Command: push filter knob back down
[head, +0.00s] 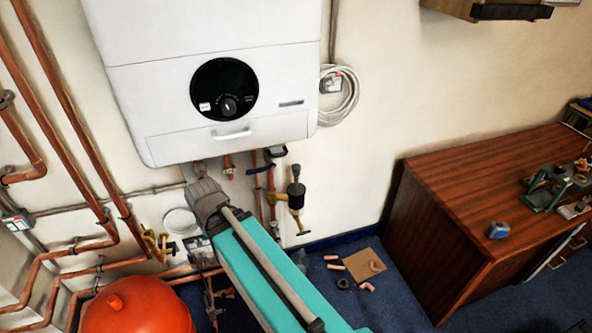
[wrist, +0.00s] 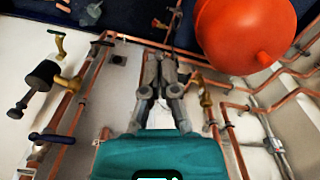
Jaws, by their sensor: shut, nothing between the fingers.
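The filter (head: 296,188) has a black body on a brass fitting, on the copper pipework under the boiler, right of my arm in the head view. Its small dark knob (head: 295,169) stands above the body. In the wrist view the filter body (wrist: 42,74) is at the left, with the knob (wrist: 15,112) out on a thin stem, apart from the body. My gripper (wrist: 160,58) is shut and empty in the middle of the wrist view, well to the side of the filter and not touching it. In the head view I cannot make out its fingertips.
The white boiler (head: 220,75) hangs above. A red tank (head: 138,305) and copper pipes (head: 75,165) crowd the left. A blue lever (head: 258,170) is close left of the filter. Loose fittings and cardboard (head: 352,262) lie on the floor. A wooden cabinet (head: 460,210) stands right.

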